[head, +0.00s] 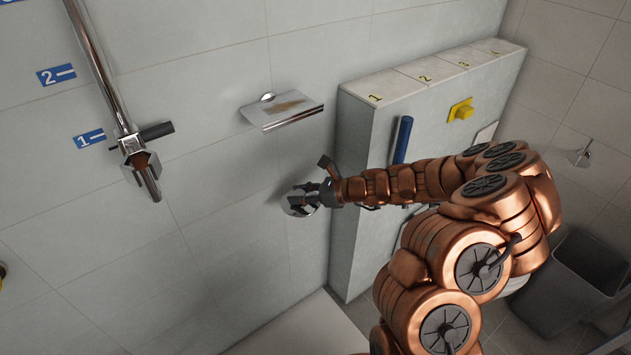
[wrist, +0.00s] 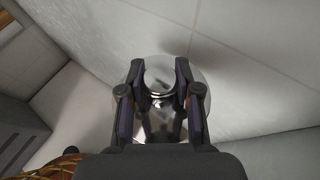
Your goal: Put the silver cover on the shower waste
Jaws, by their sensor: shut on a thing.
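My gripper (wrist: 159,95) is shut on the silver cover (wrist: 158,75), a round shiny piece with a knob-like middle between my two fingers. In the head view the cover (head: 299,200) is held in the air close to the tiled wall, below the metal shelf. I cannot tell whether it touches the wall. My gripper (head: 318,194) reaches in from the right. The shower waste is not visible in either view.
A metal shelf (head: 283,110) is on the wall above my gripper. A chrome rail with a holder (head: 137,158) is at left. A grey ledge unit (head: 358,190) stands close right of my gripper. A pale floor strip (head: 300,330) lies below. A grey bin (head: 580,280) stands at right.

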